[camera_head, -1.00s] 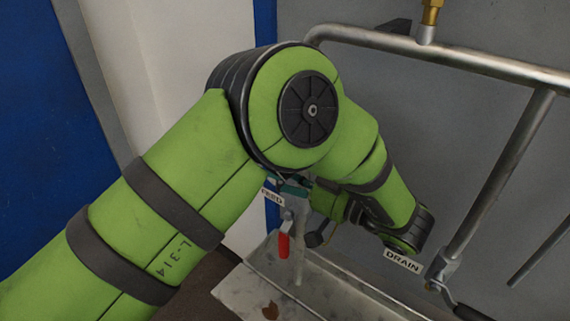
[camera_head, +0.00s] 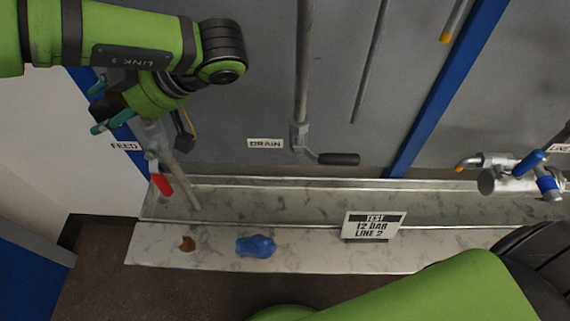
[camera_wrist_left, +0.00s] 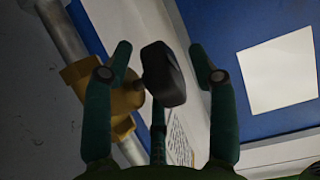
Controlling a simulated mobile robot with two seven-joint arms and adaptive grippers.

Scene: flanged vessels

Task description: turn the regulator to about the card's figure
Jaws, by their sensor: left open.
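The regulator shows in the left wrist view as a brass body (camera_wrist_left: 88,82) on a grey pipe with a black knob (camera_wrist_left: 163,75). My left gripper (camera_wrist_left: 160,60) is open, and the knob appears between its two teal fingers, with gaps at both sides; I cannot tell the depth. In the head view my left gripper (camera_head: 98,108) is at the upper left, above the FEED label, and the regulator is hidden there. The card (camera_head: 372,226) on the tray edge reads TEST, 12 BAR, LINE 2. I see no gauge reading. My right gripper is not in view.
A red-handled FEED valve (camera_head: 160,182) hangs below my left gripper. A black-handled DRAIN valve (camera_head: 335,158) is right of it. A blue cloth (camera_head: 256,246) lies on the tray ledge (camera_head: 320,258). A blue-handled valve (camera_head: 530,163) is at right. My right arm crosses the lower right.

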